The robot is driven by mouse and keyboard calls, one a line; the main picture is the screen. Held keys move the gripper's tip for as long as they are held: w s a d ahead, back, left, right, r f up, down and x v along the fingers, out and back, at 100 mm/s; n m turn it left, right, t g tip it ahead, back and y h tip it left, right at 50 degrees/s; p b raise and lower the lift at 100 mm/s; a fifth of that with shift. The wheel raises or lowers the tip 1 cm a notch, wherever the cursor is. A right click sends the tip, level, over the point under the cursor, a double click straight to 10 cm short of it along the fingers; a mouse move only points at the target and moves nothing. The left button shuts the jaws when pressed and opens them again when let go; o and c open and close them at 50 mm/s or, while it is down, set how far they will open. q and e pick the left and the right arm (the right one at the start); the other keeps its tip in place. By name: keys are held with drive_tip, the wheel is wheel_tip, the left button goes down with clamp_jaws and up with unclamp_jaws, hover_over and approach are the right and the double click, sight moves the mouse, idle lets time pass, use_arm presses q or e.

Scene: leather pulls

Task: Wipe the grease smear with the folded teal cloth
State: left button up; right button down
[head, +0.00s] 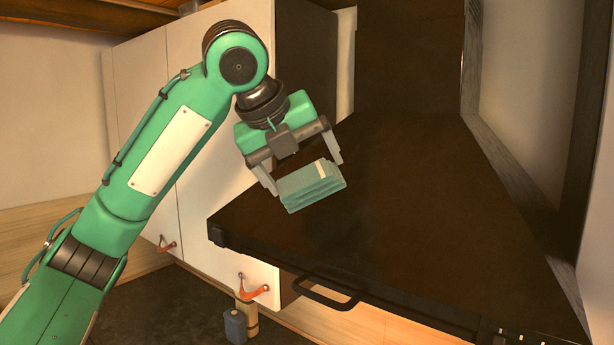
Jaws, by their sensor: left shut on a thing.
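The folded teal cloth (312,190) is a small layered block with a pale strip on its top right part. My left gripper (305,174) is shut on it, one finger at each end. My right gripper is not in view.
White cabinets (145,95) with orange leather pulls (254,290) stand at the left.

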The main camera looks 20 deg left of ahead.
use_arm(q)
drive_tip(key=shift+v, duration=1.25)
drive_tip(key=v, duration=0.3)
drive_tip(key=shift+w, duration=0.1)
drive_tip(key=shift+f, duration=0.15)
